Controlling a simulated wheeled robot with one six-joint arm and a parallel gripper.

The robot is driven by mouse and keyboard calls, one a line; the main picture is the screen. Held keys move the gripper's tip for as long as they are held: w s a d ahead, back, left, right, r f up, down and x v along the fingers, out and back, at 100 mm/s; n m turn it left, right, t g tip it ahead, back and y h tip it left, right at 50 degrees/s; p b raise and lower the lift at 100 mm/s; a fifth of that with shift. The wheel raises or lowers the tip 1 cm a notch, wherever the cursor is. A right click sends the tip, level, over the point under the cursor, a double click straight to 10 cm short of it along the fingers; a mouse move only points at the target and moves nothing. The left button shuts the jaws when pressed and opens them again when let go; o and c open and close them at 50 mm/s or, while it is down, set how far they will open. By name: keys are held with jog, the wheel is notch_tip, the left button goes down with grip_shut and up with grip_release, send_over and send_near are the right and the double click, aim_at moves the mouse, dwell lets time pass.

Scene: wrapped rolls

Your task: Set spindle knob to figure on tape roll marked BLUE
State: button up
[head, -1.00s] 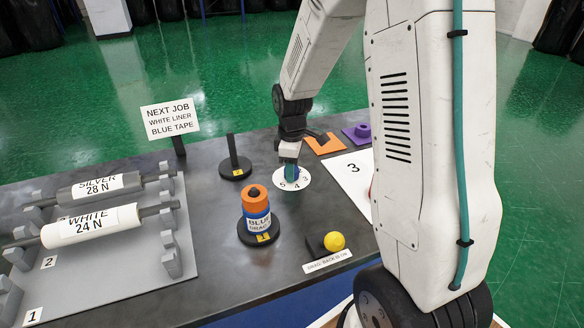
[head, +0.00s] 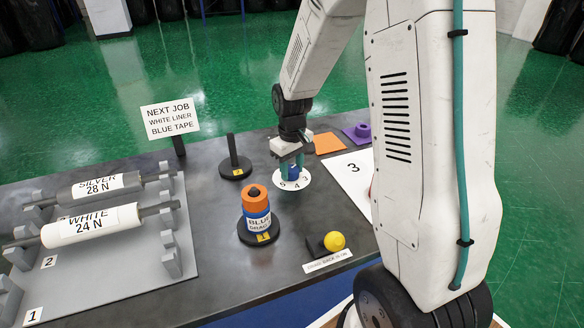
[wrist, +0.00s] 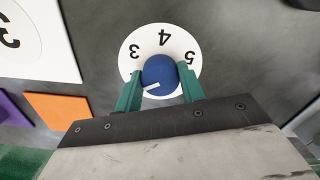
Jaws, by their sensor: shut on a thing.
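The spindle knob (wrist: 163,73) is round and blue with a short white mark, on a white dial (wrist: 135,65) printed with figures. In the wrist view 3, 4 and 5 show, and the mark lies toward the lower left, away from them. My gripper (head: 290,173) has its green fingers on both sides of the knob, shut on it; the fingers hide part of the dial. The tape roll marked BLUE (head: 258,222) sits on a black spindle base (head: 259,237) under an orange roll (head: 256,199). Its label reads BLUE and DRAG; the figure is too small to read.
A yellow ball handle (head: 334,241) with a label stands in front of the dial. An empty black post (head: 233,155) stands behind. White (head: 92,224) and silver (head: 97,186) rolls lie in a rack at left. A sign (head: 170,117) names white liner, blue tape.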

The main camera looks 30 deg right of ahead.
aim_at(292, 169)
jog(key=m, duration=1.1)
jog(key=shift+w+r+m, duration=0.1)
jog(key=shift+m, duration=0.3)
dwell(0.3)
jog(key=o, duration=1)
notch_tip(292, 169, up, 8)
jog(key=shift+f, duration=0.15)
